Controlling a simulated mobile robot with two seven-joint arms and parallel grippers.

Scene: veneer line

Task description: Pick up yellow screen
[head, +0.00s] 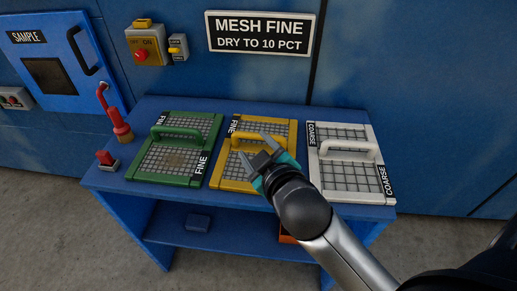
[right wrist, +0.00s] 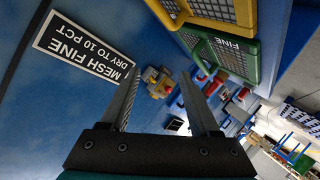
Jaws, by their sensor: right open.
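The yellow screen (head: 278,128) lies flat in the middle of the blue bench, a yellow frame with grey mesh, a yellow handle and FINE labels. Part of it is hidden behind my right gripper (head: 253,147). That gripper is open and empty, its fingers over the screen near the handle; I cannot tell how high above it they are. In the right wrist view the yellow screen (right wrist: 212,10) shows at the top edge, outside the open fingers. My left gripper is not in view.
A green screen (head: 172,165) lies to the left and a white COARSE screen (head: 345,185) to the right on the bench (head: 205,196). A red-handled lever (head: 120,128) and red button (head: 106,160) stand at the left end. A MESH FINE sign (head: 260,34) hangs behind.

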